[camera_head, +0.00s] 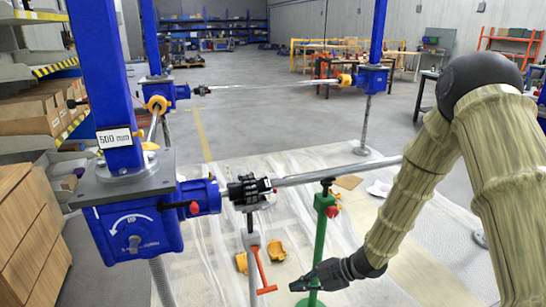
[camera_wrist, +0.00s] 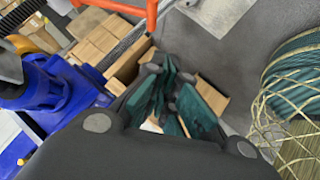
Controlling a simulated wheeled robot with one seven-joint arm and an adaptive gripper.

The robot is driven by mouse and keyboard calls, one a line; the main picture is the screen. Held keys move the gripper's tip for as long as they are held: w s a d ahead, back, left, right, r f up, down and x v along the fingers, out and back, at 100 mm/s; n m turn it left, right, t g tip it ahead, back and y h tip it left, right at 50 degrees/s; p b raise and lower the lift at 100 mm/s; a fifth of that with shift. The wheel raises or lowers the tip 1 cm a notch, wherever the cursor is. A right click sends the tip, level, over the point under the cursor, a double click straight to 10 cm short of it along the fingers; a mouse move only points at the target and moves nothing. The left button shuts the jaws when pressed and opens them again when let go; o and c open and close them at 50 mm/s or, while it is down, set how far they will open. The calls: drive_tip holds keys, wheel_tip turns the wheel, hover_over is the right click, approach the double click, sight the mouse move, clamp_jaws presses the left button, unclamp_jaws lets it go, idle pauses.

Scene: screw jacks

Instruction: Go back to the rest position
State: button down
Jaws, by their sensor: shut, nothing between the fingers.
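My gripper (camera_head: 300,285) is dark and shows at the lower middle of the head view, below the long metal shaft (camera_head: 330,172). It points left and its fingers are together with nothing between them. In the wrist view its teal fingers (camera_wrist: 168,108) are shut. My arm, in a beige ribbed sleeve, comes down from the right. The nearest blue screw jack (camera_head: 140,235) stands at the left, apart from my gripper. A green stand (camera_head: 322,225) stands upright close behind my gripper; I cannot tell the exact gap.
A stand with a red lever (camera_head: 262,268) is left of my gripper. Two more blue jacks (camera_head: 155,92) (camera_head: 370,79) stand farther back. Cardboard boxes (camera_head: 30,115) fill shelves at the left. The floor (camera_head: 250,115) between the jacks is mostly clear.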

drive_tip(key=s+d+f+m+t+h+p, duration=0.1)
drive_tip(key=s+d+f+m+h+p, duration=0.15)
drive_tip(key=s+f+m, duration=0.4)
drive_tip(key=s+d+f+m+h+p, duration=0.2)
drive_tip(key=s+f+m+h+p, duration=0.15)
drive_tip(key=s+m, duration=0.5)
drive_tip(key=s+d+f+m+g+h+p, duration=0.1)
drive_tip(key=s+d+m, duration=0.3)
drive_tip(key=s, duration=0.6)
drive_tip(key=s+d+m+g+h+p, duration=0.2)
drive_tip(key=s+d+m+h, duration=0.1)
drive_tip(key=s, duration=0.7)
drive_tip(key=shift+s+d+f+m, duration=0.15)
drive_tip(key=shift+d+f+m, duration=0.3)
drive_tip(key=shift+d, duration=0.7)
drive_tip(key=shift+r, duration=0.1)
